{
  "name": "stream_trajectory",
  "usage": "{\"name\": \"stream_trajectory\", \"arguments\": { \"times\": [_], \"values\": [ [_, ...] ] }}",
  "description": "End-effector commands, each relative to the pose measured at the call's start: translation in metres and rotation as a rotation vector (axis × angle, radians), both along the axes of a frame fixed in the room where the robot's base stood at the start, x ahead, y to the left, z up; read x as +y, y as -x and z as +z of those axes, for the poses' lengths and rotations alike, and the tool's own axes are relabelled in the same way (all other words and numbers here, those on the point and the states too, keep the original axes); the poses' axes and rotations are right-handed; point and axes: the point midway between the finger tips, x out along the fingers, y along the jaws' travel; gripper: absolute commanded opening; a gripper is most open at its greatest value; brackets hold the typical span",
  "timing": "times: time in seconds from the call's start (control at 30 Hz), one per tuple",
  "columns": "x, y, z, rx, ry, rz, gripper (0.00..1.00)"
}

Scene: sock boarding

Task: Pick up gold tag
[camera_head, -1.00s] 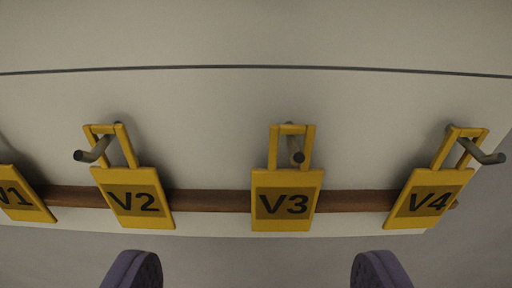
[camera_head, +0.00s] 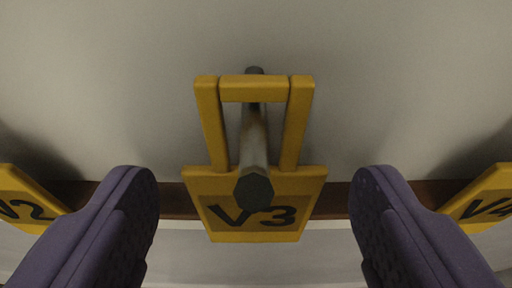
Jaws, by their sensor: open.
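A gold tag marked V3 (camera_head: 225,188) hangs by its open rectangular handle on a grey peg (camera_head: 255,150) in the middle of the view. The peg's end points toward me and covers part of the tag's face and lettering. My gripper (camera_head: 255,205) is open, with one purple finger to the left of the tag and one to the right. There is a clear gap between each finger and the tag, and neither finger appears to touch it.
Another gold tag, V2 (camera_head: 30,200), shows at the left edge beyond my left finger. A gold tag V4 (camera_head: 485,200) shows at the right edge. A brown wooden rail (camera_head: 335,200) runs behind the tags along the pale wall (camera_head: 400,70).

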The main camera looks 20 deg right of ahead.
Motion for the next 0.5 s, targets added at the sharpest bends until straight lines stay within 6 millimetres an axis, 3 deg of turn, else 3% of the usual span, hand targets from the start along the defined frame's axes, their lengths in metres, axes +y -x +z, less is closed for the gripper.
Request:
{"name": "stream_trajectory", "arguments": {
  "times": [0.2, 0.43, 0.5],
  "values": [
    [-0.0003, -0.0007, 0.0, -0.001, 0.0, 0.0, 0.74],
    [-0.0003, -0.0007, 0.0001, -0.001, 0.0, 0.0, 0.21],
    [-0.0003, -0.0007, 0.0001, -0.001, 0.0, 0.0, 0.17]
  ]
}}
